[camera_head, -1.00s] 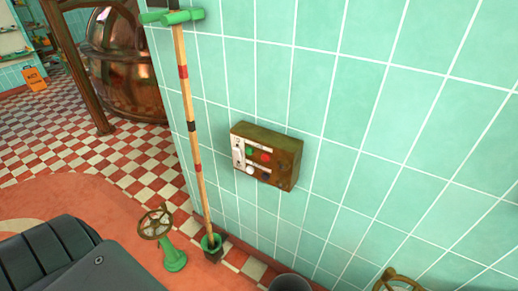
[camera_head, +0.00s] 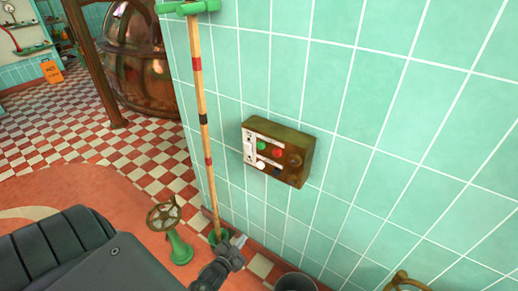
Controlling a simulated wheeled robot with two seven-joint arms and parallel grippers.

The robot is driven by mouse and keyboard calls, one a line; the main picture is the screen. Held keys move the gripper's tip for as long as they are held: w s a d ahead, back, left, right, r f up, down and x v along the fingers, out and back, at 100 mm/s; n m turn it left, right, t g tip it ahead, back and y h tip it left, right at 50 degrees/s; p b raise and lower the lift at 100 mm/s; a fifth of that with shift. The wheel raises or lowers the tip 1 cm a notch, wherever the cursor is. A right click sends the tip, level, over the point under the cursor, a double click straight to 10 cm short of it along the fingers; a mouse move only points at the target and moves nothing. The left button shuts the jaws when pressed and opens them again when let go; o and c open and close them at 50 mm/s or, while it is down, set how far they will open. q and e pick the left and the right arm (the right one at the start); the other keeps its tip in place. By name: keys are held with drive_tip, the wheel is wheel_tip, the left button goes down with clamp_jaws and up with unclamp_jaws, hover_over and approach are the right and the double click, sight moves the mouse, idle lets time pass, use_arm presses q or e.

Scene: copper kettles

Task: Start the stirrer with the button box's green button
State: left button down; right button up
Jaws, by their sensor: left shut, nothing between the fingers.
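The button box (camera_head: 279,153) is a brown, worn box fixed to the green tiled wall near the middle of the view. Its pale face plate carries a green button (camera_head: 262,145) at the upper left, with a red button (camera_head: 278,153) to its right. A white button and darker ones also show. My left gripper (camera_head: 239,241) is below and to the left of the box, in front of the foot of the pole. It is shut and empty, and apart from the box. My right gripper is not in view.
A wooden pole (camera_head: 203,120) with bands stands against the wall, left of the box. A green pedestal with a handwheel (camera_head: 164,215) stands on the floor. A dark bucket (camera_head: 296,283) and another wheel (camera_head: 405,283) are at the bottom. A copper kettle (camera_head: 137,60) stands behind.

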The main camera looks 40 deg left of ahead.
use_arm(q)
drive_tip(key=w+a+r+m+t, duration=0.1)
drive_tip(key=w+r+t, duration=0.15)
drive_tip(key=r, duration=0.65)
drive_tip(key=w+a+r+t, duration=0.15)
drive_tip(key=r+t, duration=0.25)
drive_tip(key=r, duration=0.5)
drive_tip(key=m+t+y+b, duration=0.1)
drive_tip(key=t, duration=0.4)
approach(260, 146)
drive_tip(key=s+r, duration=0.6)
drive_tip(key=shift+s+a+f, duration=0.1)
drive_tip(key=shift+a+f, duration=0.15)
drive_tip(key=shift+a, duration=0.15)
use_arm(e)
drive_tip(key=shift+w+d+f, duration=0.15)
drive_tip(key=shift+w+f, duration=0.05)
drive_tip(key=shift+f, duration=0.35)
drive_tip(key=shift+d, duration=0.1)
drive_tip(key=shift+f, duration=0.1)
